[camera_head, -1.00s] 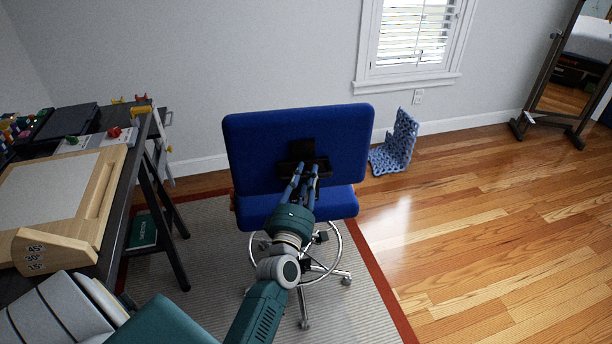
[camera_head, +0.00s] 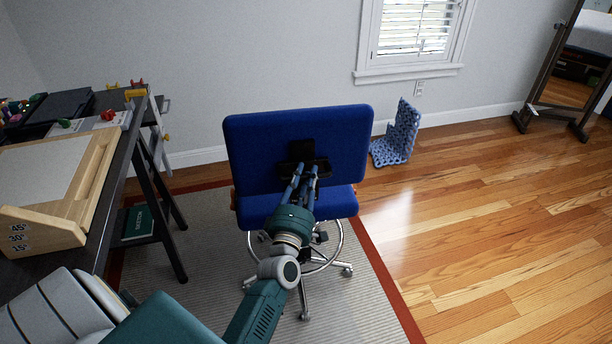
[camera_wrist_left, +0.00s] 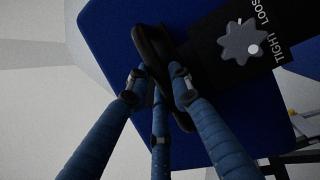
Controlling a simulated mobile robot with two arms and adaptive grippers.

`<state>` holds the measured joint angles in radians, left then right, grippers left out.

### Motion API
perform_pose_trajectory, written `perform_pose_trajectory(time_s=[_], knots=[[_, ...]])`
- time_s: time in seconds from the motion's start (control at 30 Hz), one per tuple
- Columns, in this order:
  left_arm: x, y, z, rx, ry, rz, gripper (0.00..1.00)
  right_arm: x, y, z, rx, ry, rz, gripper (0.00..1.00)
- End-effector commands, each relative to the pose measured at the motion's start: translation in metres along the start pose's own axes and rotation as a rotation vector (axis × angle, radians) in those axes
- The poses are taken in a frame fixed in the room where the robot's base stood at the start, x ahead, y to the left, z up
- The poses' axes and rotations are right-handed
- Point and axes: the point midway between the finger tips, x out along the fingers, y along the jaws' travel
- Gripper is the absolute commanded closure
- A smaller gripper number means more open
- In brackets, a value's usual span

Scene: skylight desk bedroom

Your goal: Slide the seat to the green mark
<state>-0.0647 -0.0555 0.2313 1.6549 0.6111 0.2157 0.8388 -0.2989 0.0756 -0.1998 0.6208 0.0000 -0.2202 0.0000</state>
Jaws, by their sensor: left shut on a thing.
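The seat is a blue office chair with a chrome ring and wheeled base. Its backrest (camera_head: 345,140) faces me in the head view, and its cushion (camera_head: 262,208) shows below. My left gripper (camera_head: 304,172) is shut on the black handle (camera_head: 320,164) behind the backrest. In the left wrist view its blue fingers (camera_wrist_left: 158,82) close around the dark handle loop (camera_wrist_left: 151,45). A grey knob (camera_wrist_left: 243,42) marked TIGHT and LOOSE is beside it. No green floor mark is visible in either view. My right gripper is not in view.
A desk (camera_head: 112,205) with a wooden drawing board (camera_head: 88,195) stands left of the chair. The chair stands on a grey rug (camera_head: 350,300) with a red border. A blue lattice object (camera_head: 402,138) sits by the wall. Wood floor (camera_head: 490,220) is clear at right.

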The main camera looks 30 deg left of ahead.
Motion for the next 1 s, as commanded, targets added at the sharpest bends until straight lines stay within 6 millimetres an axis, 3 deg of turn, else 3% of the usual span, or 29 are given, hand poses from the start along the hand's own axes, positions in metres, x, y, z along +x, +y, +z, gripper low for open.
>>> perform_pose_trajectory(time_s=[0.03, 0.1, 0.63, 0.77, 1.0], knots=[[-0.004, -0.011, 0.002, 0.001, -0.006, -0.022, 0.73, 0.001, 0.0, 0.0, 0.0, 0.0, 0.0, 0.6], [-0.004, -0.011, 0.002, 0.001, -0.007, -0.023, 0.6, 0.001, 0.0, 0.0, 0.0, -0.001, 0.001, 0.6], [-0.009, -0.009, 0.003, 0.002, -0.007, -0.018, 0.6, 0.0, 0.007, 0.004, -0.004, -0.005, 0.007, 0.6], [-0.029, -0.009, 0.002, 0.002, -0.006, -0.019, 0.6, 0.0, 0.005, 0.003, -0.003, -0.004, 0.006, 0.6], [-0.081, -0.007, 0.001, 0.002, -0.005, -0.018, 0.6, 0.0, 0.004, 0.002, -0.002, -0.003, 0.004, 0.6]])
